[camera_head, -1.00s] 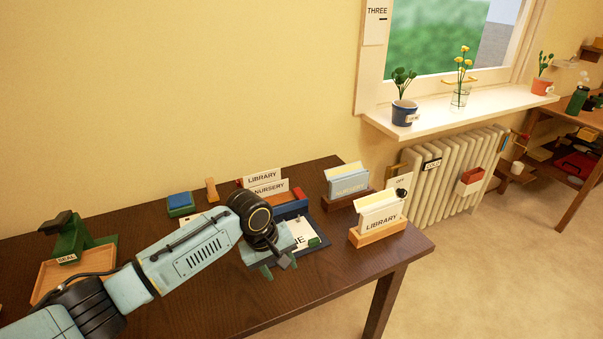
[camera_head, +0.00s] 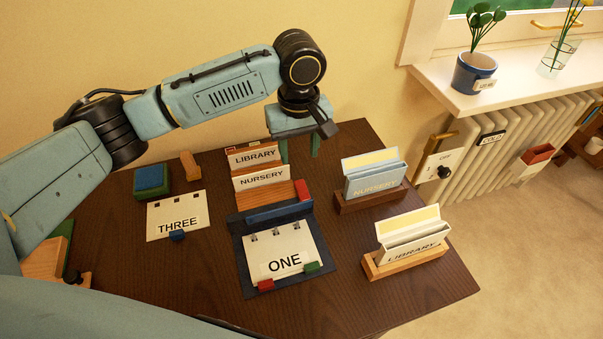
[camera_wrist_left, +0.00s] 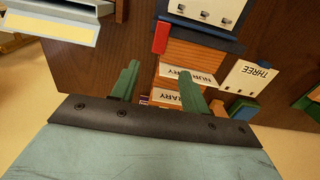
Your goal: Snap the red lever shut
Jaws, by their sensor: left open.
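The red lever (camera_head: 304,190) stands up at the right end of the blue clamp bar (camera_head: 280,212) on a dark blue board (camera_head: 246,268). The board holds the white ONE card (camera_head: 284,258) by several rings. The lever also shows in the left wrist view (camera_wrist_left: 160,38), beyond my fingers and apart from them. My left gripper (camera_head: 300,150) is open and empty, above the back of the desk, behind the lever. Its two green fingers show in the left wrist view (camera_wrist_left: 160,80), over the card holder. My right gripper is not in view.
A wooden holder (camera_head: 278,195) with LIBRARY and NURSERY cards stands just behind the board. Two more card holders, NURSERY (camera_head: 372,199) and LIBRARY (camera_head: 404,260), stand to the right. The THREE card (camera_head: 178,210) lies left. Dark desk surface is bare between them.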

